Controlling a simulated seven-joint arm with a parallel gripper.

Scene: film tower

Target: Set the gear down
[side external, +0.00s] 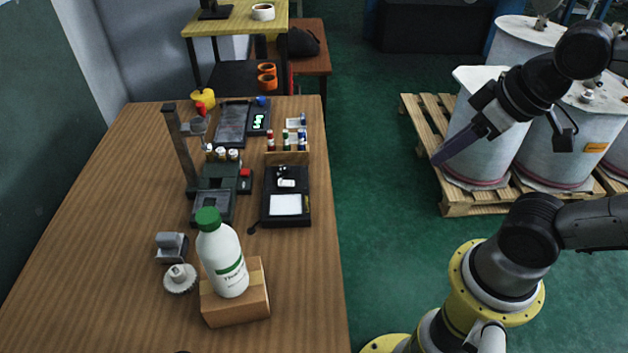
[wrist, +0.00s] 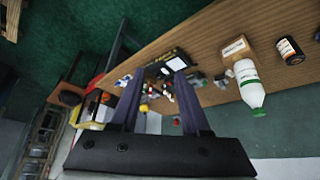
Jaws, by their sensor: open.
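A pale grey gear (side external: 180,279) with a raised hub lies on the wooden table, left of the white bottle and just in front of a small grey block. I cannot pick it out clearly in the wrist view. My gripper (side external: 437,160) is well off to the right of the table, raised over the floor side near the pallet, far from the gear. In the wrist view my gripper (wrist: 160,75) shows two dark fingers spread apart with nothing held between them.
A white bottle with a green cap (side external: 222,255) stands on a cardboard box (side external: 238,307) close to the gear. A dark stand device (side external: 213,190) and a black case (side external: 287,205) sit farther back. A dark labelled bottle (wrist: 289,50) shows too. The table's left front is clear.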

